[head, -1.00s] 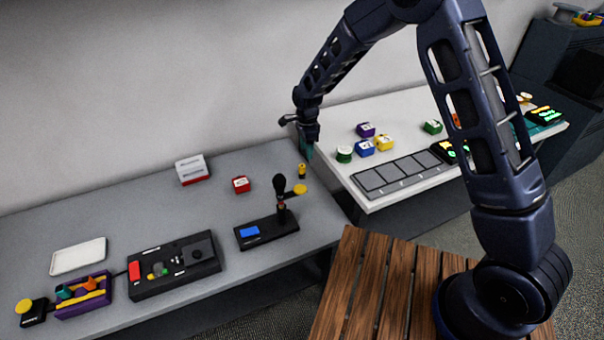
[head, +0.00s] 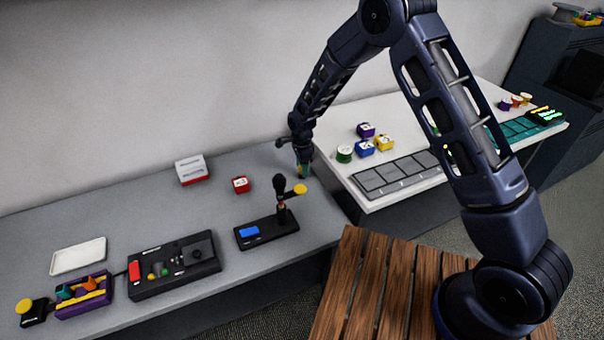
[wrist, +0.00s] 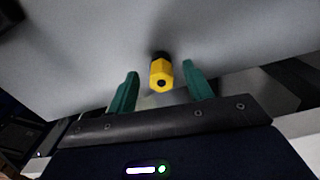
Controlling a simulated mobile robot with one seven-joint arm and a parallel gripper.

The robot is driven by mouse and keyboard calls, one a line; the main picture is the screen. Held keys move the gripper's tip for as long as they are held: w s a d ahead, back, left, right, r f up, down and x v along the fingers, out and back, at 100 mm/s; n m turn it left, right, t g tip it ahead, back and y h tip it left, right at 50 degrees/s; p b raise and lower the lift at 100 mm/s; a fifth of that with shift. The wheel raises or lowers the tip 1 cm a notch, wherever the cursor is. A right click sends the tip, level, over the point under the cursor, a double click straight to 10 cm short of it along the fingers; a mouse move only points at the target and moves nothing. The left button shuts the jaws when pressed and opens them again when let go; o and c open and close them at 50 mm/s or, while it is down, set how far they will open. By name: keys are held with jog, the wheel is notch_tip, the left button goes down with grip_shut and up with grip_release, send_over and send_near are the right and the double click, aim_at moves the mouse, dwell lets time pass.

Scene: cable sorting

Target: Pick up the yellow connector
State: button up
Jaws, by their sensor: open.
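The yellow connector (wrist: 161,75) shows in the wrist view as a small yellow block with a dark hole in its near face and a black part behind. It appears between the two teal fingertips of my gripper (wrist: 160,84), with a gap on each side. In the head view my gripper (head: 303,171) is low over the right end of the grey table. The connector is mostly hidden there behind the fingers. My gripper is open.
A black stand with a blue screen and a knobbed post (head: 281,200) is close in front of my gripper. A red box (head: 241,185) lies to the left. The white table (head: 400,187) with several coloured blocks begins just right.

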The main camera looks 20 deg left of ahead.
jog(key=shift+f, duration=1.45)
jog(key=c, duration=1.1)
jog(key=shift+r, duration=0.1)
